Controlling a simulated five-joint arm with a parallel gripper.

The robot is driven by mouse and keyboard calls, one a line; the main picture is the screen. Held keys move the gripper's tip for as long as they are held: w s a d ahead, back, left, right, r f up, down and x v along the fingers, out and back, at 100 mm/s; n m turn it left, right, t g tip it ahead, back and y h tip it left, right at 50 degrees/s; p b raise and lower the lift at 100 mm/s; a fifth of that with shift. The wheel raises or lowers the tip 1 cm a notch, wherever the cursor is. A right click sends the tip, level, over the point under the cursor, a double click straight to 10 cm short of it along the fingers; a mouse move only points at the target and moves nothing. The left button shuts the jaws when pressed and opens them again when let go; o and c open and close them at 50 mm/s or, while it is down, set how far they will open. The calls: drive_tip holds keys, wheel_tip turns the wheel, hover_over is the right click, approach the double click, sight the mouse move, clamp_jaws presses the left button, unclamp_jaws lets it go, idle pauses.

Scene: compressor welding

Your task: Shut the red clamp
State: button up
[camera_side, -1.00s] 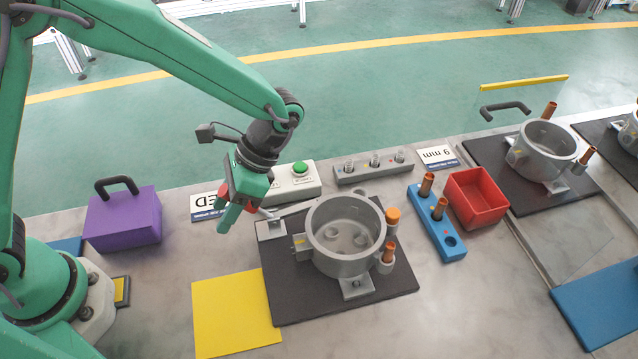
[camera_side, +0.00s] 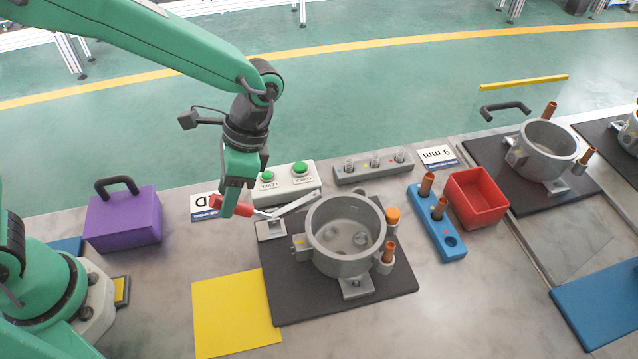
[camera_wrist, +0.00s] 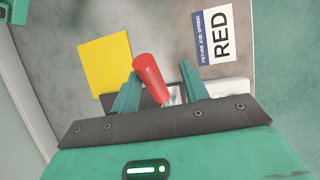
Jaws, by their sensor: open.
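The red clamp's handle (camera_side: 241,208) sticks out to the left of its grey metal lever (camera_side: 295,205), at the back left of the fixture with the grey compressor shell (camera_side: 345,235). My gripper (camera_side: 231,208) is at the handle, pointing down. In the wrist view the red handle (camera_wrist: 150,78) lies between the two green fingers of my gripper (camera_wrist: 160,88), nearer the left one. The fingers are apart. I cannot tell whether either touches the handle. The clamp's metal part is mostly hidden by my gripper in the wrist view.
A button box (camera_side: 290,183) with green buttons stands just behind my gripper. A RED label (camera_wrist: 213,37) lies near it. A purple box (camera_side: 124,219) stands left. A yellow sheet (camera_side: 235,312) lies in front. A blue peg holder (camera_side: 436,225) and red bin (camera_side: 476,199) are right.

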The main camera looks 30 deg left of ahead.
drive_tip(key=s+a+r+n+t+h, duration=0.1)
drive_tip(key=s+a+r+n+t, duration=0.2)
drive_tip(key=a+r, duration=0.4)
drive_tip(key=s+a+r+n+t+h, duration=0.1)
drive_tip(key=s+a+r+n+t, duration=0.2)
drive_tip(key=a+r+n+t, duration=0.3)
drive_tip(key=shift+s+a+r+t, duration=0.45)
drive_tip(key=shift+a+r, duration=0.4)
drive_tip(key=shift+a, duration=0.65)
idle(0.7)
idle(0.5)
